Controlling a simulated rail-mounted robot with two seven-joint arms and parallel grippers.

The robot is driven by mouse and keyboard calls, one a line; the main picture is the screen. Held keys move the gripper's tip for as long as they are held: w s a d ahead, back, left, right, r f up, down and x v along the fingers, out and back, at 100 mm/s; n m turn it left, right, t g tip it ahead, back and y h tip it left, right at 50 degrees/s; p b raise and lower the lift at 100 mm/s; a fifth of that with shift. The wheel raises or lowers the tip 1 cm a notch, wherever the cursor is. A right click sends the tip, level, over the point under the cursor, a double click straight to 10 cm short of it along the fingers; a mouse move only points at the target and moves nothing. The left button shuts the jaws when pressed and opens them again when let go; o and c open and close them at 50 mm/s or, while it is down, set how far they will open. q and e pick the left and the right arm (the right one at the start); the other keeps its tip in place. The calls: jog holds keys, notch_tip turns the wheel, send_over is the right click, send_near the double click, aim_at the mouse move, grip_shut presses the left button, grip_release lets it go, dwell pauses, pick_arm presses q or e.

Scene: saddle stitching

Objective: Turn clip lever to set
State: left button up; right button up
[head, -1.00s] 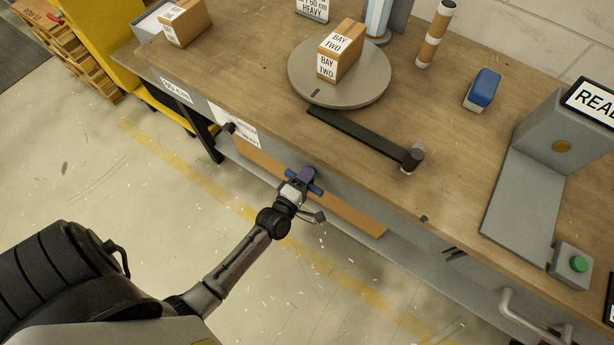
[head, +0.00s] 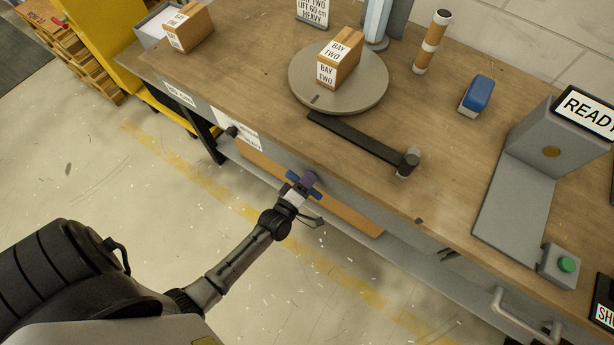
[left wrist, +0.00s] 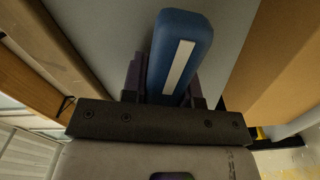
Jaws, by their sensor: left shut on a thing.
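The clip lever (left wrist: 181,50) is a blue bar with a white stripe on its face, seen close up in the left wrist view. In the head view, a small blue and purple piece (head: 309,179) shows at the bench's front face. My left gripper (head: 302,186) is at that front face, below the bench top. Its dark jaws are shut on the lever, one on each side of it in the left wrist view. The gripper hides part of the lever and its mount in the head view. My right gripper is not in view.
The wooden bench top (head: 250,85) carries a grey turntable (head: 365,95) with a BAY TWO box (head: 341,60). A black bar with a round end (head: 408,162) lies near the front edge. A grey READY station (head: 535,150) stands right. The floor (head: 90,190) beside my arm is clear.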

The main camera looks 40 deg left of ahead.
pick_arm(q)
jog(key=shift+m+p, duration=3.55)
jog(key=shift+m, duration=3.85)
jog(key=o, duration=0.9)
jog(key=s, duration=0.4)
jog(key=s+d+p, duration=0.1)
jog(key=s, duration=0.4)
jog(key=s+d+p, duration=0.1)
jog(key=s, duration=0.3)
jog(key=shift+s, duration=0.35)
